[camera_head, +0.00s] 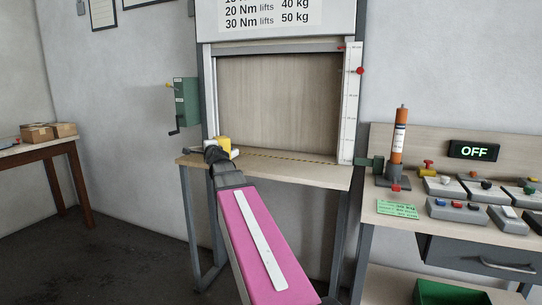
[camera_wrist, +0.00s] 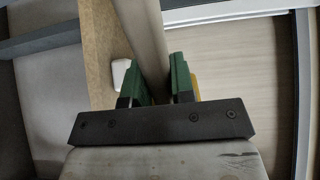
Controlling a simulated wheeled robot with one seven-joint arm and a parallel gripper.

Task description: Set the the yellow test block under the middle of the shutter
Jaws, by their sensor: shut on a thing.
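The yellow test block (camera_head: 223,143) shows at the left end of the shutter bench, just past my gripper (camera_head: 217,153). In the wrist view my gripper (camera_wrist: 160,85) has its green fingers closed around a pale bar (camera_wrist: 146,35). A sliver of yellow (camera_wrist: 196,88) shows beyond the right finger, so the bar looks like part of the block; the join is hidden. I cannot tell whether the block touches the bench. The shutter (camera_head: 275,48) is raised, its lower edge near the top of the opening. Its opening over the bench (camera_head: 290,170) is clear in the middle.
A green crank box (camera_head: 186,102) is on the wall at the left. A scale strip (camera_head: 350,105) runs up the right post. At the right, a workbench (camera_head: 455,222) holds an orange cylinder (camera_head: 399,135), several control boxes and an OFF display (camera_head: 474,150).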

